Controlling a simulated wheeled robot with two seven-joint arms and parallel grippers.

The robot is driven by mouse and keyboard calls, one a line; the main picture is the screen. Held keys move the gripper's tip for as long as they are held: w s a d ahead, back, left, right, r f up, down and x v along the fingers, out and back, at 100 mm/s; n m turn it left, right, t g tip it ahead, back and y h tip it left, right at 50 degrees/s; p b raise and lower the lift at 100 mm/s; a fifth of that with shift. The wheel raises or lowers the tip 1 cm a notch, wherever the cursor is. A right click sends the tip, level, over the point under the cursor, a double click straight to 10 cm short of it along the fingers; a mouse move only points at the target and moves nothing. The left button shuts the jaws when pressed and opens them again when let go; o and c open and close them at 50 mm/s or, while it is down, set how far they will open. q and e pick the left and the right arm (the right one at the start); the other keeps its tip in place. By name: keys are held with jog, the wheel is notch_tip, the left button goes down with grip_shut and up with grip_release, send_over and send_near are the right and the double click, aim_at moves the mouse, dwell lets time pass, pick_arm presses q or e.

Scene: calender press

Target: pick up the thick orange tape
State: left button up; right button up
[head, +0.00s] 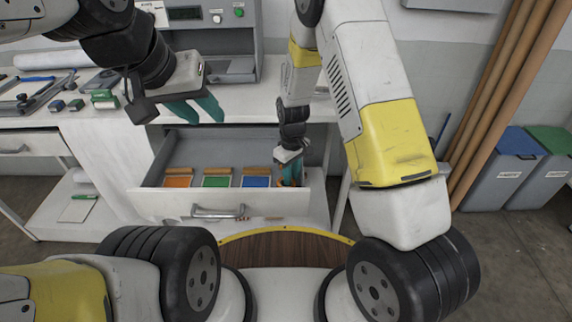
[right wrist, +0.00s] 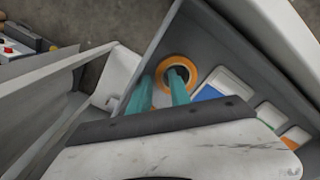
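The thick orange tape (right wrist: 193,68) is a ring lying at one end of the open drawer (head: 148,199), in the right wrist view. In the head view my right gripper hides it or it cannot be made out. My right gripper (head: 291,182) reaches down into the right end of the drawer. In the right wrist view its teal fingers (right wrist: 160,88) are apart; one overlaps the ring's hole, the other lies beside the ring. Contact cannot be told. My left gripper (head: 207,121) is open and empty above the drawer's back left.
Orange (head: 178,181), green (head: 217,181) and blue (head: 256,181) flat pieces lie in the drawer. The worktop (head: 100,120) is behind, with a grey press (head: 215,50) on it. Two bins (head: 505,170) and leaning brown tubes (head: 495,100) stand at right.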

jog(key=shift+f, duration=0.1)
jog(key=shift+c, duration=0.2)
grip_shut()
